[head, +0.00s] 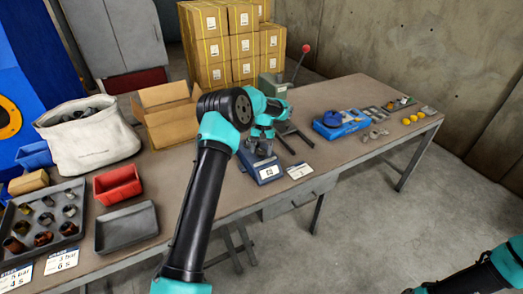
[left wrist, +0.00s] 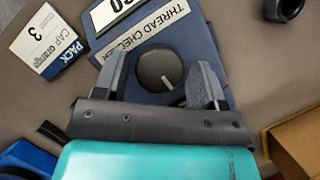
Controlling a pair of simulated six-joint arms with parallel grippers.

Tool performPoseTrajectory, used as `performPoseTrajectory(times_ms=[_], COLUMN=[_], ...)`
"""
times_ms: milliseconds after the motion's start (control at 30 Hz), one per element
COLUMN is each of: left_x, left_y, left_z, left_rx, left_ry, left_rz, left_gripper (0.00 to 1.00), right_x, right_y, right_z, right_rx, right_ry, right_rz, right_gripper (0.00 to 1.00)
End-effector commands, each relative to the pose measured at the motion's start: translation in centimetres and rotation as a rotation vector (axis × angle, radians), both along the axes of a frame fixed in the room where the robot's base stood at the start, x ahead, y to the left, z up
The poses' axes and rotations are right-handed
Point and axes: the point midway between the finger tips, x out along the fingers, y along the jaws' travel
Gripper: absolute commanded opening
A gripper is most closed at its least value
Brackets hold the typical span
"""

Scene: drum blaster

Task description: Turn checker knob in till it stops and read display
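The thread checker, a blue block with a "THREAD CHECKER" label, stands at the front of the bench (head: 268,176) and fills the top of the left wrist view (left wrist: 190,18). Its round dark knob (left wrist: 157,68) has a pale pointer line toward the lower right. The white display (left wrist: 108,14) is upside down and cut off in the left wrist view; its figures are too small in the head view. My left gripper (left wrist: 158,76) is open, its fingers on either side of the knob, with gaps visible. In the head view it is over the checker (head: 262,142).
A card reading "CAP orange 3 PACK" (left wrist: 45,45) lies beside the checker. A lever press (head: 275,85) stands behind it. A red bin (head: 118,184), grey tray (head: 126,227) and parts tray (head: 45,218) are left. A blue item (head: 338,121) and orange pieces (head: 413,118) are right.

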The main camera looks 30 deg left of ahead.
Motion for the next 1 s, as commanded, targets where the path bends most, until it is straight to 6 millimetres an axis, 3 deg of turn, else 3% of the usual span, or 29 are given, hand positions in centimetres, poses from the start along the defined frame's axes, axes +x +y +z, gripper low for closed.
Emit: performPoseTrajectory(times_ms=[467,667,1000], left_x=[0.3,1.2,3.3], left_y=[0.1,0.3,1.0], left_z=[0.5,2.9,8.3], left_rx=[-0.001,0.0,-0.001], left_ry=[-0.001,-0.002,-0.003], left_rz=[0.0,0.0,0.001], left_gripper=[0.72,0.72,0.72], right_x=[0.0,0.0,0.0], right_y=[0.0,0.0,0.0], right_z=[0.0,0.0,0.0], right_rx=[0.0,0.0,0.0], right_ry=[0.0,0.0,0.0], right_rz=[0.0,0.0,0.0], right_gripper=[0.43,0.43,0.43])
